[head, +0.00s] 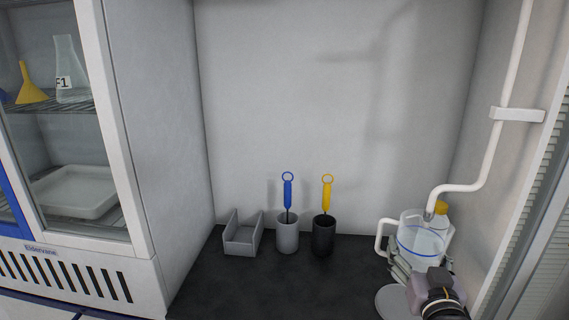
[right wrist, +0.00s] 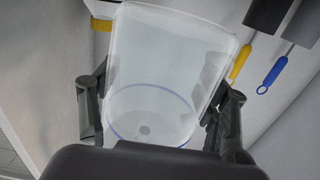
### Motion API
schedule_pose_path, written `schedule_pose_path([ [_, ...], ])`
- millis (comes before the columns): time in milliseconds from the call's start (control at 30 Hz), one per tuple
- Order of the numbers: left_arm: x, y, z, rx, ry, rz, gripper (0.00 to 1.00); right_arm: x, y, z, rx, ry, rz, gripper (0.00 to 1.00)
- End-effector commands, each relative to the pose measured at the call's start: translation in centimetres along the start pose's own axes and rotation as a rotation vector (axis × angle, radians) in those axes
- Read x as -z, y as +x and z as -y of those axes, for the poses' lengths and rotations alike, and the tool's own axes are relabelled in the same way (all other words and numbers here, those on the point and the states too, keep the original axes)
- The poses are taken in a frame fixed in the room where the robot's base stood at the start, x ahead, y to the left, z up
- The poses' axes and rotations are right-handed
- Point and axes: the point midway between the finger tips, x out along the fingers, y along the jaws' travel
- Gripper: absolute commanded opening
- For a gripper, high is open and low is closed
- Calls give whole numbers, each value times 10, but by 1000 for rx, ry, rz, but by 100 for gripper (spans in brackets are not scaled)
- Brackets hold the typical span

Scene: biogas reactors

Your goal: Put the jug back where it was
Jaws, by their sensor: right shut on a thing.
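The clear jug (head: 421,243) with a blue line around it and a white handle on its left side is at the right of the head view. My right gripper (head: 411,266) is shut on the jug. In the right wrist view the jug (right wrist: 165,75) sits between the two dark fingers, one on each side, and looks empty apart from the blue line. The end of a white pipe (head: 432,205) hangs at the jug's rim. Whether the jug's base touches anything is hidden by my gripper. My left gripper is out of view.
A bottle with a yellow cap (head: 441,208) stands close behind the jug. A grey disc (head: 391,302) lies below it. A grey tray (head: 241,240), a grey cup (head: 287,238) and a black cup (head: 322,242) with brushes stand left on the dark counter (head: 290,290), whose front middle is clear.

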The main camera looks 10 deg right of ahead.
Motion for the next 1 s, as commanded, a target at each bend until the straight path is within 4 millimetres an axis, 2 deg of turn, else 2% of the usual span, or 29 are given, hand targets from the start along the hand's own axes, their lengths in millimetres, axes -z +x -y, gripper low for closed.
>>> schedule_pose_path([
  [267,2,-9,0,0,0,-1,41,-30,-34,26,57,1,2,10],
  [467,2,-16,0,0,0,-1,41,-56,-77,51,120,1,5,10],
  [600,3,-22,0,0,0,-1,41,-69,-113,68,165,3,4,10],
  [800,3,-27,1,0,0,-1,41,-77,-156,86,209,3,0,10],
  [1000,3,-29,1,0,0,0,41,-78,-178,93,227,3,-5,10],
])
